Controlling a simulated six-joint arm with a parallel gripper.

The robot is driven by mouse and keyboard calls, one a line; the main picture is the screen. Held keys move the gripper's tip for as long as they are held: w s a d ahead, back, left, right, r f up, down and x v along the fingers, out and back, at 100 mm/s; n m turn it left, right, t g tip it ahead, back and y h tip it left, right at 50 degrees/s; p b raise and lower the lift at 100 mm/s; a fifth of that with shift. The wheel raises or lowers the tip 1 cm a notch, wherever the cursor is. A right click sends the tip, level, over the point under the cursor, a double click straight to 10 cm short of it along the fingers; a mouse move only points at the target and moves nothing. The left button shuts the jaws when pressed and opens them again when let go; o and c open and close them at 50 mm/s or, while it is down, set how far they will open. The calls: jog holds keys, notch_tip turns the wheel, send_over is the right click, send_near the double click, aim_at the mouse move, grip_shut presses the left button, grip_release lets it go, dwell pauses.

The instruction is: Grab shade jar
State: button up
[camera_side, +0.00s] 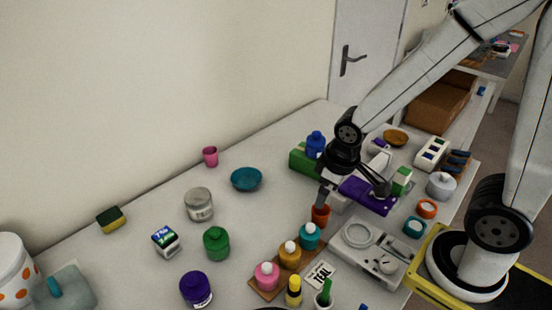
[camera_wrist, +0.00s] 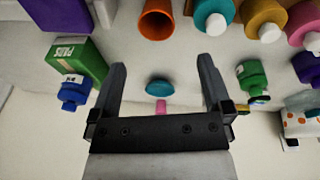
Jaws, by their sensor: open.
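Three small shade jars with white caps stand in a row on a wooden strip in the side view: pink (camera_side: 267,275), ochre (camera_side: 290,255) and teal (camera_side: 310,236). A card reading TEAL (camera_side: 319,275) lies beside them. My gripper (camera_side: 350,194) is open and empty, beyond the teal jar and close to an orange cup (camera_side: 320,215). In the wrist view my gripper's fingers (camera_wrist: 161,68) are spread apart. The teal jar (camera_wrist: 212,14), ochre jar (camera_wrist: 258,18) and pink jar (camera_wrist: 303,28) show at the top right, outside the fingers.
A purple box (camera_side: 368,195), a green box (camera_side: 304,161) and a blue jar (camera_side: 315,145) stand near my gripper. A scale-like device (camera_side: 365,240) sits right of the shade jars. A green jar (camera_side: 216,243), glass jar (camera_side: 199,204) and teal bowl (camera_side: 246,180) stand left, with bare table between.

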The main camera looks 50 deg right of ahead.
jog(key=w+a+f+n+t+h, duration=0.1)
jog(key=w+a+n+h, duration=0.25)
jog(key=w+n, duration=0.7)
jog(key=n+t+y, duration=0.5)
jog(key=n+t, duration=0.5)
jog(key=n, duration=1.4)
send_over(167, 243)
jog(key=shift+d, duration=0.35)
jog(key=shift+f, duration=0.1)
jog(key=shift+f, duration=1.65)
